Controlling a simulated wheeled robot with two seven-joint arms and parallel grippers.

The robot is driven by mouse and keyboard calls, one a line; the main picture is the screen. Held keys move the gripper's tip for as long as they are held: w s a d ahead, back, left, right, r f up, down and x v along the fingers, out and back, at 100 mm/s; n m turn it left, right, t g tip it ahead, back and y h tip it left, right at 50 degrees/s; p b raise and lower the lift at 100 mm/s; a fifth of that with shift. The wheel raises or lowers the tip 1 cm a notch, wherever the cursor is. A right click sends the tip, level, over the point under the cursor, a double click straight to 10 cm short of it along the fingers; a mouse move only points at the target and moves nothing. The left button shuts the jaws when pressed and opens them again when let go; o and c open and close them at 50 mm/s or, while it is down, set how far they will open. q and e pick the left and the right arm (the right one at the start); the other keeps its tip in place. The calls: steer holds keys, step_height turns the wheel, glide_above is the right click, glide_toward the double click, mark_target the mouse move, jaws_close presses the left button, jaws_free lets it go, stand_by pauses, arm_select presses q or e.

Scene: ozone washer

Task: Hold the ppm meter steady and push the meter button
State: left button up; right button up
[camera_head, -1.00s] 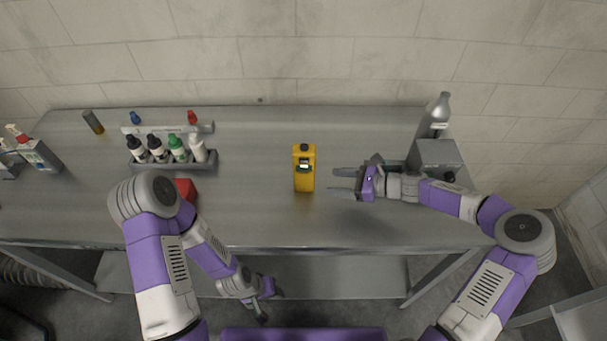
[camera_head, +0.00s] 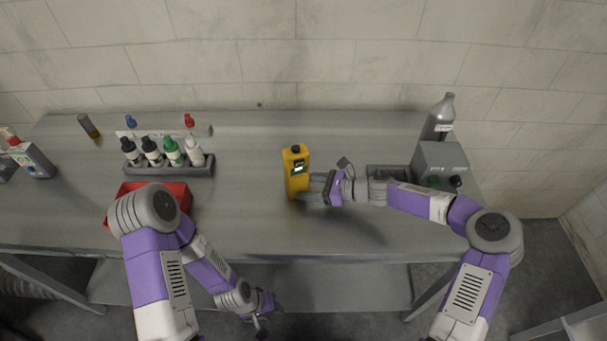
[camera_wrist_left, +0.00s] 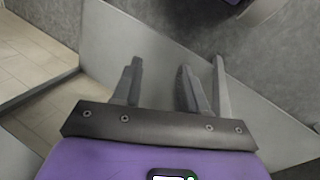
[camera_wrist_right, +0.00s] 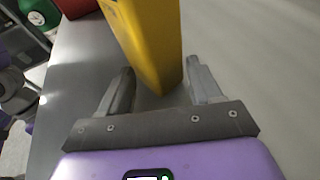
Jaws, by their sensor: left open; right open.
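The yellow ppm meter (camera_head: 296,172) stands on the table in the head view, a little tilted, with a dark top knob and a small screen on its face. Its button is too small to make out. My right gripper (camera_head: 312,187) is at the meter's right side. In the right wrist view, the meter (camera_wrist_right: 150,40) is between and just beyond the fingertips of my open right gripper (camera_wrist_right: 160,82); I cannot tell whether they touch it. My left gripper (camera_head: 264,312) is low, in front of the table edge, open and empty; it also shows in the left wrist view (camera_wrist_left: 165,75).
A rack (camera_head: 170,168) of several dropper bottles stands at the left, with a red tray (camera_head: 180,190) in front. A grey box (camera_head: 440,162) and a silver bottle (camera_head: 439,118) stand at the right. The table (camera_head: 250,225) is clear around the meter.

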arm_select(q)
steer(key=shift+f, duration=0.1)
arm_select(e)
steer(key=shift+w+a+f, duration=0.1)
steer(key=shift+a+f, duration=0.05)
steer(key=shift+a, duration=0.15)
steer(key=c, duration=0.5)
arm_select(q)
jaws_close()
arm_select(e)
steer(key=shift+c, duration=0.2)
stand_by(1.2)
